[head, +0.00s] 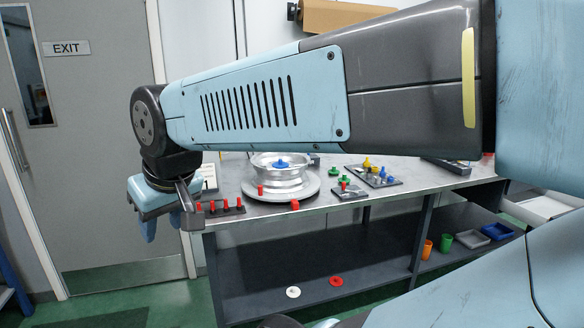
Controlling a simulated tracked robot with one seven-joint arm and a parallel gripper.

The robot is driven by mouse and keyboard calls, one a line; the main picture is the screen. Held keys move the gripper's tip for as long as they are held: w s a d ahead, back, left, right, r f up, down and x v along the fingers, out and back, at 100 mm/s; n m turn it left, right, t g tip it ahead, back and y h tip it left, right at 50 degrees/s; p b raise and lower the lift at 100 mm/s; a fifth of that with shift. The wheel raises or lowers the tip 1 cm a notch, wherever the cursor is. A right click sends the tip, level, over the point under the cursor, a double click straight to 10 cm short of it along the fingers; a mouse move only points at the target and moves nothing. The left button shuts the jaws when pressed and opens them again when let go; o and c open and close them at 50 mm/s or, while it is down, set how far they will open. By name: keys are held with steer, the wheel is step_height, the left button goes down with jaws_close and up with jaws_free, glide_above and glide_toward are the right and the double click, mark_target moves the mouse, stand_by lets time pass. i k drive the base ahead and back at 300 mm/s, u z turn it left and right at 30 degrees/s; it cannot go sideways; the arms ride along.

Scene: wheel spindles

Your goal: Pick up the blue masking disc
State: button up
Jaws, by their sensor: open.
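A blue disc-like piece (282,162) with a small raised knob sits at the centre of a silver wheel (283,176). The wheel lies flat on a round light-grey base (308,193) on the workbench. My gripper (168,226) hangs at the left, fingers pointing down, open with nothing seen between them. It is off the bench's left end, apart from the wheel and the blue disc. My arm crosses the upper picture and hides the back of the bench.
A rack with red pegs (223,208) stands at the bench's left front, close to my gripper. A tray with coloured pegs (374,177) is right of the wheel. White (293,292) and red (336,281) discs, cups and bins are on the lower shelf.

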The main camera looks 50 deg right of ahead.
mark_target(280, 164)
steer(key=z, duration=0.05)
steer(key=i, duration=0.2)
steer(key=z, duration=2.05)
steer(key=k, duration=0.35)
steer(key=z, duration=0.45)
steer(key=i, duration=1.4)
steer(key=u, duration=0.35)
